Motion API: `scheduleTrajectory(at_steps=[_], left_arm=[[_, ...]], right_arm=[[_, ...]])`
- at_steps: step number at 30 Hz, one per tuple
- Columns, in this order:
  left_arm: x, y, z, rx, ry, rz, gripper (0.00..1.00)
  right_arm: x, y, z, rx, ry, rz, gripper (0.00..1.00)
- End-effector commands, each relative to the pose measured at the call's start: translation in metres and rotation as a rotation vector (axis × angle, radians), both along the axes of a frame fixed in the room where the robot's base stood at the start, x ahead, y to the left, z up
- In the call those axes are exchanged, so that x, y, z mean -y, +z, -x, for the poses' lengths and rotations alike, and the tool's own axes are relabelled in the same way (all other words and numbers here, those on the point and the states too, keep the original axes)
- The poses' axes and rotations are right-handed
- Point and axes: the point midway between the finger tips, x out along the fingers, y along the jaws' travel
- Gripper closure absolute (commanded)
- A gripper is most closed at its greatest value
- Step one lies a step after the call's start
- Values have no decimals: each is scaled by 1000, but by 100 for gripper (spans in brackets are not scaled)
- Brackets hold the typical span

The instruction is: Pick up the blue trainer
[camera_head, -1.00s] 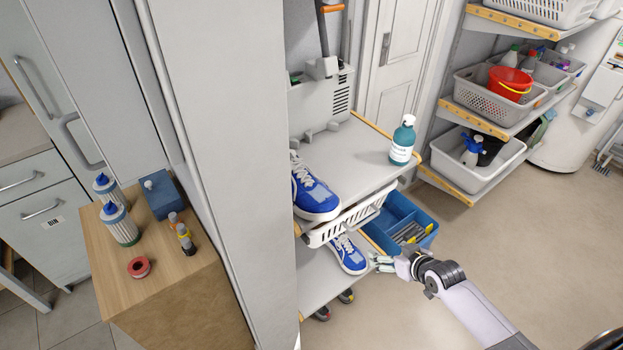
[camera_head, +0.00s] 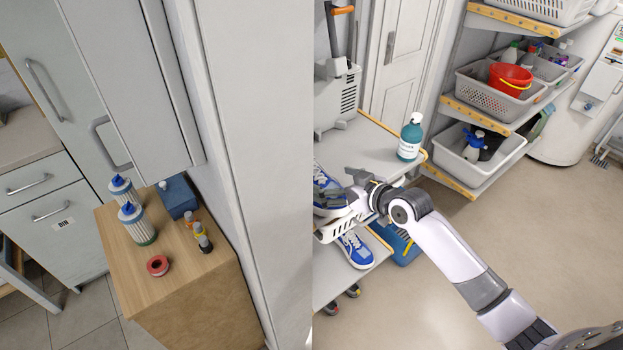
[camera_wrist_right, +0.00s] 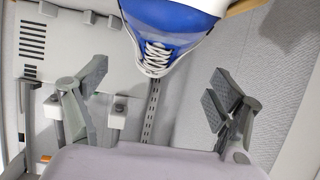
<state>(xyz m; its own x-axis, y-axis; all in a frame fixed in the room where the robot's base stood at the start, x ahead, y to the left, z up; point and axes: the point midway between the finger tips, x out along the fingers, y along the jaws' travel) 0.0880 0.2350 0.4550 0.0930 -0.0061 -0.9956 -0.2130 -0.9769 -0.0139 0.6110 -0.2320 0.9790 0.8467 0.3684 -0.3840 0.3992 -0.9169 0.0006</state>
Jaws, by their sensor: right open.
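A blue trainer (camera_head: 322,180) with a white sole stands on the upper shelf, partly hidden by the tall grey panel and my right gripper. A second blue trainer (camera_head: 355,249) stands on the lower shelf. My right gripper (camera_head: 342,188) is open at the upper trainer. In the right wrist view, the open fingers of this gripper (camera_wrist_right: 157,78) are spread apart, with nothing held between them. A blue trainer with white laces (camera_wrist_right: 170,22) shows beyond them at the top middle, cut off by the picture's edge. My left gripper is not in view.
A teal bottle (camera_head: 410,138) stands on the upper shelf, right of my gripper. The tall grey panel (camera_head: 255,150) closes off the left side. Floor at the right is clear.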

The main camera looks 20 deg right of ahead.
Motion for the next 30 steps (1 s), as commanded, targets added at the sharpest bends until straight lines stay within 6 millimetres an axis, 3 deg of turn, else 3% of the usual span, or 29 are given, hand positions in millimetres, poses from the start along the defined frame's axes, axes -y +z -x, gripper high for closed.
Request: scheduleTrajectory(at_steps=[21,30], left_arm=[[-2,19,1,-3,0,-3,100],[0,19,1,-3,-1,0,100]], right_arm=[[-26,-22,-63,-1,-1,-2,13],[-29,-26,-68,0,0,1,13]])
